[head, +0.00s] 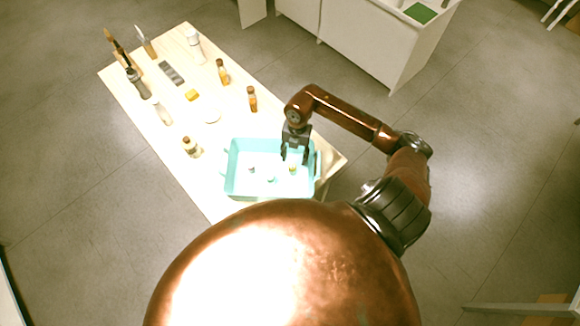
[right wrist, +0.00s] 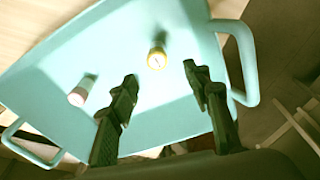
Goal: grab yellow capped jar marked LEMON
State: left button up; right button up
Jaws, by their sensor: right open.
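A small jar with a yellow cap (head: 293,169) stands in the right part of a light blue tray; it also shows in the right wrist view (right wrist: 157,58). Its label cannot be read. My right gripper (head: 294,158) is over the tray, close to this jar. In the right wrist view my right gripper (right wrist: 161,76) is open, with the jar ahead of the gap between its fingers and nothing held. My left gripper is not in view.
The blue tray (head: 232,160) has raised walls and side handles. Another small jar (head: 251,169) stands in its left part, with one more (head: 270,179) in the middle. Several bottles, including a brown one (head: 252,99), stand on the wooden table (head: 185,95) beyond.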

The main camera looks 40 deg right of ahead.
aim_at(292, 166)
jog(key=shift+d+f, duration=0.2)
jog(key=shift+f, duration=0.2)
jog(key=shift+a+f+p, duration=0.25)
jog(key=shift+f+p, duration=0.1)
jog(key=shift+f, duration=0.9)
jog(key=f, duration=0.2)
jog(key=f+p, duration=0.1)
jog(key=shift+a+f, duration=0.25)
jog(key=shift+a, duration=0.05)
jog(key=shift+f, duration=0.5)
jog(key=shift+c, duration=0.6)
jog(key=c, duration=0.9)
jog(key=shift+r, duration=0.1)
